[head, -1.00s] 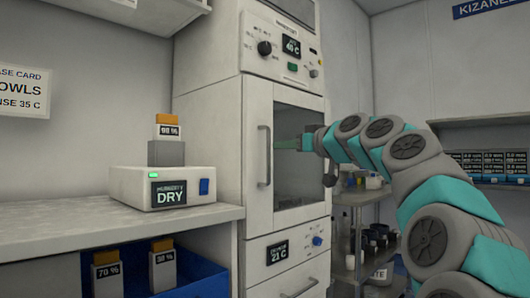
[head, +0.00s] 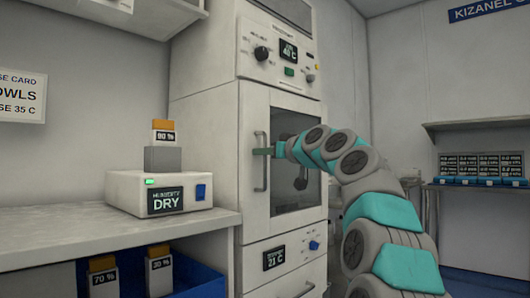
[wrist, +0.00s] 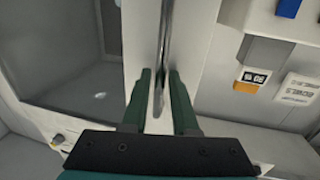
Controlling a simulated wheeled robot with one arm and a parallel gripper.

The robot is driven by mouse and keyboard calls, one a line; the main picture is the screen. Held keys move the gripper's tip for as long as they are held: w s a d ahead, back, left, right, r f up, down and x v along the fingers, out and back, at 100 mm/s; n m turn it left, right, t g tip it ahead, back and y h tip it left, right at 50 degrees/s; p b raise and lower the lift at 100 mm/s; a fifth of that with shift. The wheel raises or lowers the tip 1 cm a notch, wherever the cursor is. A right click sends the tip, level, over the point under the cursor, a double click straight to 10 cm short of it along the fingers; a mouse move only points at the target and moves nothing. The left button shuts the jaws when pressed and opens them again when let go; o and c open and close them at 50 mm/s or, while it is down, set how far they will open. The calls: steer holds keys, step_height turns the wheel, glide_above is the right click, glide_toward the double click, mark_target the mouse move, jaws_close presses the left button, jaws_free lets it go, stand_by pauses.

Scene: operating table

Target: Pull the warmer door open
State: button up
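The warmer door (head: 285,97) is a pale panel with a dark window in the tall cabinet, and it looks closed. Its upright metal bar handle (head: 260,178) is on the door's left side. My gripper (head: 263,151) is at the handle's upper half. In the wrist view the handle (wrist: 163,45) runs between the two green fingers of my gripper (wrist: 160,78). The fingers stand apart on either side of the bar, with gaps visible, so my gripper is open around it. The wrist view also shows the door's window (wrist: 70,60).
A humidity box (head: 160,191) sits on the counter (head: 60,232) left of the cabinet. A blue bin (head: 200,280) with bottles is below. A drawer (head: 285,262) with its own handle is under the door. Shelves stand at right.

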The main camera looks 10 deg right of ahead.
jaws_close()
stand_by(1.4)
